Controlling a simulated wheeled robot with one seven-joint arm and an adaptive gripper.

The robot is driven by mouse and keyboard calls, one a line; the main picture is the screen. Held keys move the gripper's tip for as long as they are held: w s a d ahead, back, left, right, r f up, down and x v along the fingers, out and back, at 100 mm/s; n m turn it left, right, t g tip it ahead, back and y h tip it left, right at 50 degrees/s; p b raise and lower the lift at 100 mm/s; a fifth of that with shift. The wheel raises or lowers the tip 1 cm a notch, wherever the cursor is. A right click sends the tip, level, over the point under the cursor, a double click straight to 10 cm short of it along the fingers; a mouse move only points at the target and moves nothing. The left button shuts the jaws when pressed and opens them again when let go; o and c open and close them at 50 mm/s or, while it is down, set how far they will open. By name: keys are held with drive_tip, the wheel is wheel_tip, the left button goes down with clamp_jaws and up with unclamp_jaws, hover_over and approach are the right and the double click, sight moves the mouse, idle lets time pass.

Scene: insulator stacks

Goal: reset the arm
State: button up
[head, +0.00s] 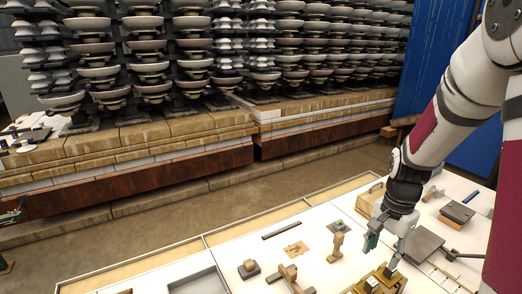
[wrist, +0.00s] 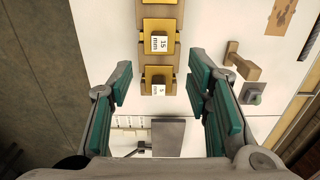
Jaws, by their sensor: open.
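My gripper (head: 384,246) is at the lower right in the head view, at the end of my arm, above the white worktop. In the wrist view my gripper (wrist: 161,92) shows two green-padded fingers spread wide apart with nothing between them touching the pads. A wooden holder with yellow blocks (wrist: 159,43) labelled in mm lies below and ahead of the fingers. The same yellow blocks (head: 378,279) show just under the gripper in the head view. The exact height of the gripper above them is hard to tell.
The white worktop (head: 320,262) carries a wooden hammer-like piece (head: 336,247), a grey plate (head: 424,246), and a small block on a base (head: 249,268). Tall insulator stacks (head: 150,60) stand on brick-like ledges behind. A blue panel (head: 432,60) is at the back right. Floor (head: 235,200) lies between.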

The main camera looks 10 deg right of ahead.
drive_tip(key=s+a+r+n+t, duration=0.1)
drive_tip(key=s+a+r+n, duration=0.15)
drive_tip(key=a+r, duration=0.35)
drive_tip(key=s+a+r+n+t, duration=0.1)
drive_tip(key=s+a+r+n, duration=0.1)
drive_tip(key=a+r+n, duration=0.35)
drive_tip(key=s+a+r+n+t, duration=0.1)
drive_tip(key=s+a+r+n, duration=0.2)
drive_tip(key=s, duration=0.2)
drive_tip(key=s+a+r+n+t, duration=0.1)
drive_tip(key=s+a+r+n, duration=0.1)
drive_tip(key=s, duration=0.4)
drive_tip(key=shift+s+a+r+n+t, duration=0.15)
drive_tip(key=shift+a+r+n+t, duration=0.3)
drive_tip(key=shift+r, duration=0.85)
drive_tip(key=shift+a, duration=0.1)
